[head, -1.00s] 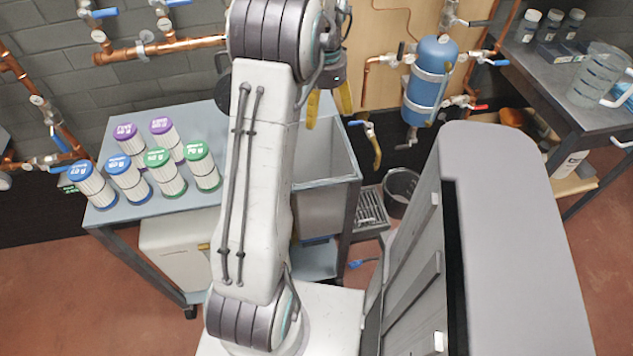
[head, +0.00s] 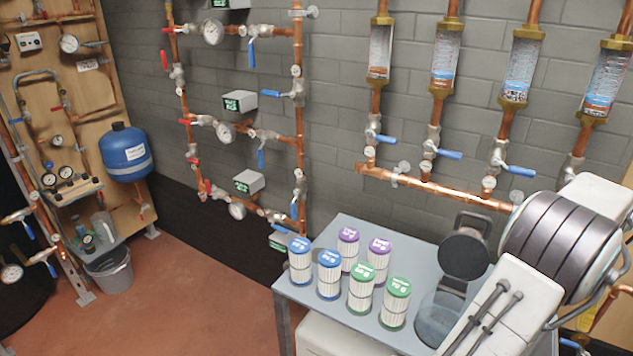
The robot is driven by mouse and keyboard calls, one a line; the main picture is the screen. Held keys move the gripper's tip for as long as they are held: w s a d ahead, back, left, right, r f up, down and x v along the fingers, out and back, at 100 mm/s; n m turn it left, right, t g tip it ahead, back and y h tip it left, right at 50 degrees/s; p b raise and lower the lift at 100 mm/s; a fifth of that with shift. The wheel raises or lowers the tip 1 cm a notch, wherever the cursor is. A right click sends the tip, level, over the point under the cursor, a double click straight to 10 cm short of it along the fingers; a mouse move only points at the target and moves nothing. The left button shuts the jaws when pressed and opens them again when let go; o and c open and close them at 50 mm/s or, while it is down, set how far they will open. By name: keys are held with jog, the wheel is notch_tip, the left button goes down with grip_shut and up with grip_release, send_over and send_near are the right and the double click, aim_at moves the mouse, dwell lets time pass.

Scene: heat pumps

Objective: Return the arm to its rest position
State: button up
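My arm shows at the right edge of the head view: a white link with two dark cables runs up from the bottom to a thick grey ribbed joint. It lies in front of the right end of the grey table (head: 345,229). My gripper cannot be made out in this view. A yellowish patch shows beyond the arm at the lower right, and I cannot tell what it is.
Several white filter cartridges with blue, purple and green (head: 363,286) caps stand on the table beside a clear container (head: 437,318) with a raised dark lid. Copper pipes and valves line the wall.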

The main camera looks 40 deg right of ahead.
jog(key=w+a+f+n+y, duration=0.1)
jog(key=a+f+n, duration=0.5)
jog(key=a+n, duration=0.25)
jog(key=w+a+r+n+t+p, duration=0.1)
jog(key=w+a+r+n, duration=0.3)
jog(key=a, duration=0.8)
jog(key=w+a+r+n+t+p, duration=0.1)
jog(key=w+a+r+n+p, duration=0.1)
jog(key=w+a+r+n, duration=0.3)
jog(key=w+a+r+n+t+h+p, duration=0.1)
jog(key=w+a+r+n, duration=0.4)
jog(key=w+a+n, duration=0.5)
jog(key=shift+w+a+r+n+p, duration=0.15)
jog(key=shift+w+a+n+p, duration=0.25)
jog(key=shift+a, duration=4.45)
